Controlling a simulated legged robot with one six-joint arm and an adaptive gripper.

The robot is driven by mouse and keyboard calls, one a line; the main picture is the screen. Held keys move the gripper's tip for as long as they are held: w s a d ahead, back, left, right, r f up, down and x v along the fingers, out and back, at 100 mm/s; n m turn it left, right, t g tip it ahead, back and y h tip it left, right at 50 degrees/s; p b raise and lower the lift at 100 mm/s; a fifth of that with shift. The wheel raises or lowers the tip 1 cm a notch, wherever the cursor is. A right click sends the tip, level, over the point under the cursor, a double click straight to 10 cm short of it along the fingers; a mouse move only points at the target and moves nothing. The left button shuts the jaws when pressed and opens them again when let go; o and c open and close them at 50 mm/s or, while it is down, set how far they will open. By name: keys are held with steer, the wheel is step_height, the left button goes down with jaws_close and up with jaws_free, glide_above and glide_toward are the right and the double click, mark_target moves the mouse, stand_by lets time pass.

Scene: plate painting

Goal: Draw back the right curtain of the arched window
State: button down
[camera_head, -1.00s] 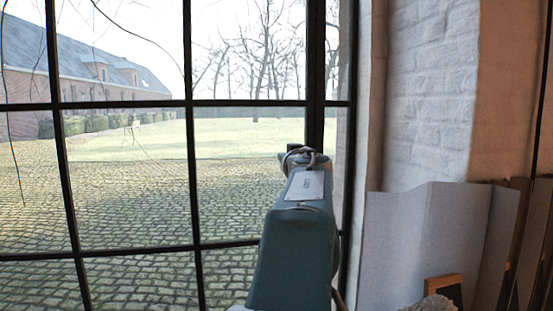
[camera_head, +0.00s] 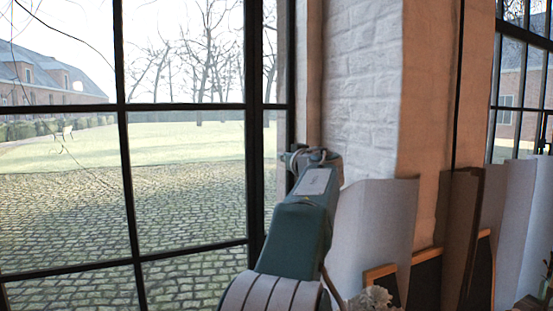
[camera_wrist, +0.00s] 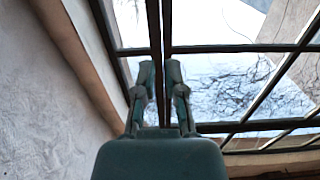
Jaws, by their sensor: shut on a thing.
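The window (camera_head: 185,107) with dark metal bars fills the left of the head view, and its bars also show in the wrist view (camera_wrist: 240,48). My arm reaches toward its right edge in the head view, and the gripper end is hidden or too small to tell there. In the wrist view my gripper (camera_wrist: 160,72) has its two fingers on either side of a dark narrow strip (camera_wrist: 155,35) and is shut on it. I cannot tell whether this strip is the curtain's edge or a bar. No curtain cloth is clearly seen in either view.
A white brick pier (camera_head: 362,90) stands right of the window. A pale flower-like object (camera_head: 372,298) is low in front. Another window (camera_head: 520,90) is at the far right.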

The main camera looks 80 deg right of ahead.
steer(key=shift+d+f, duration=0.1)
steer(key=shift+f, duration=0.15)
steer(key=c, duration=0.7)
jaws_free()
steer(key=shift+d, duration=0.15)
steer(key=shift+r, duration=0.1)
steer(key=v, duration=1.2)
steer(key=shift+d, duration=0.1)
